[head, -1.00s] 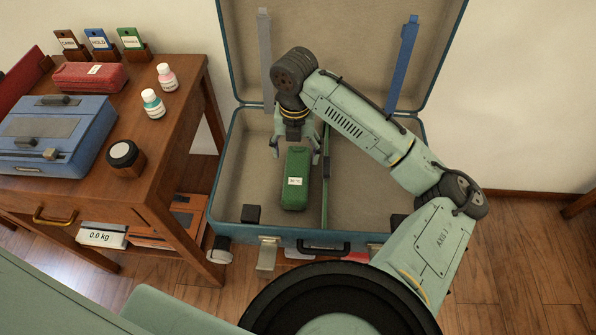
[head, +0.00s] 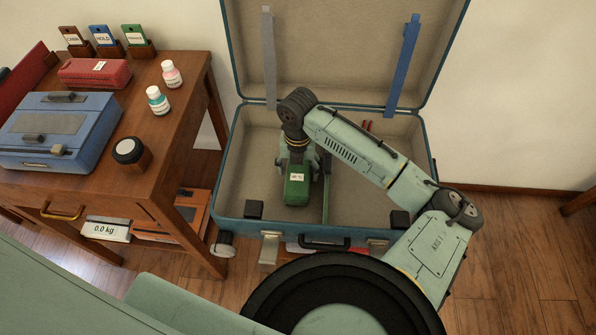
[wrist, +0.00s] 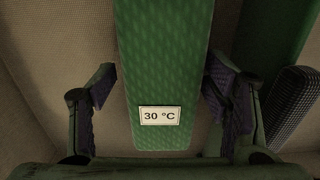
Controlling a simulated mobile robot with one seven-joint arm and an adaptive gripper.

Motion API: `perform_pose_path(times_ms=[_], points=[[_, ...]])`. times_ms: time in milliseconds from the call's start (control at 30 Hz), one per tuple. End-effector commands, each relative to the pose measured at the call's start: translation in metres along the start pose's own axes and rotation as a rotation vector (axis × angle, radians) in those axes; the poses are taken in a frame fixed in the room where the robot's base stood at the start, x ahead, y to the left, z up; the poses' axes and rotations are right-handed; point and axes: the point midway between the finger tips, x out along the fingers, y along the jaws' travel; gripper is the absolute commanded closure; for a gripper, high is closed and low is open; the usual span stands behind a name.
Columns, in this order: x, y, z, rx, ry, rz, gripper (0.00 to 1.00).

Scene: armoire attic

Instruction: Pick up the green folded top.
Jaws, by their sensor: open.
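The green folded top (head: 297,190) is a long green bundle with a white label. It lies in the left half of the open suitcase (head: 228,190), left of a green divider (head: 326,190). In the wrist view the top (wrist: 165,60) runs between the fingers, and its label reads "30 °C". My gripper (head: 298,165) is lowered over the far part of the top, partly hidden by the arm. In the wrist view my gripper (wrist: 160,95) is open, one finger on each side of the top, with gaps showing at both sides.
The suitcase lid stands up at the back with a grey strap (head: 267,55) and a blue strap (head: 404,65). A wooden table (head: 170,135) at the left holds a blue case (head: 60,130), a red bundle (head: 95,73) and bottles. The divider is close to the gripper's right side.

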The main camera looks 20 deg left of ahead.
Motion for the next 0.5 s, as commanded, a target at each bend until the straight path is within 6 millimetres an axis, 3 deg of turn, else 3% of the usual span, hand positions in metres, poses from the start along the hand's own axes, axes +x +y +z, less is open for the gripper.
perform_pose_path(times_ms=[500], points=[[-0.0005,0.0001,0.0001,0.0,0.0,0.0,0.62]])
